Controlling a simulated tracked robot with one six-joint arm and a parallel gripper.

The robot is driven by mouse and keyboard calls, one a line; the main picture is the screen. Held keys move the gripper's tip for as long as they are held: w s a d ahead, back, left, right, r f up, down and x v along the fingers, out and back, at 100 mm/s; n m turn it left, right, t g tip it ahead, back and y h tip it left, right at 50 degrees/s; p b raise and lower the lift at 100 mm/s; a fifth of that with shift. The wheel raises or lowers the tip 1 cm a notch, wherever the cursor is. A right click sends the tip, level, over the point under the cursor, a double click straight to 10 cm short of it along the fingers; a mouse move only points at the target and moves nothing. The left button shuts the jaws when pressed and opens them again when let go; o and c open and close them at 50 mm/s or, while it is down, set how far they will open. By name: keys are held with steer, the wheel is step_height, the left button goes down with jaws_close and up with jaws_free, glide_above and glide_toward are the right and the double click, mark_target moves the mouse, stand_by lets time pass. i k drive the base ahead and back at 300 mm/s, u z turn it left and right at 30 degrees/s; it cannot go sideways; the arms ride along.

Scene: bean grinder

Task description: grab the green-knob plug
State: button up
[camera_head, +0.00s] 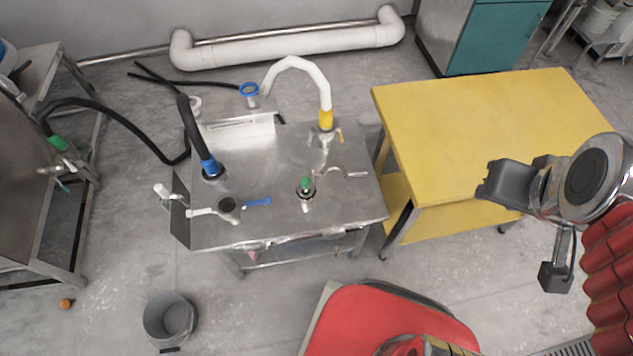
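The green-knob plug (305,184) stands in the steel worktop (270,178), right of its middle. Its small green top shows above a metal ring-like base. A thin bent metal handle lies just to its right. My gripper (483,191) is at the right, over the yellow table's front edge in the picture, well apart from the plug. It appears as a dark grey block pointing left, and I cannot make out a gap between its fingers. Nothing is seen in it.
A white curved tap (300,66) with a yellow collar rises behind the plug. A black hose with a blue collar (210,167) stands at the left, near a blue-handled valve (257,202). The yellow table (490,130) is bare. A grey bucket (170,319) stands on the floor.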

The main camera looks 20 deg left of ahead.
mark_target(306, 189)
steer(key=z, duration=0.05)
steer(key=k, duration=1.15)
steer(key=u, duration=1.7)
steer(key=i, duration=1)
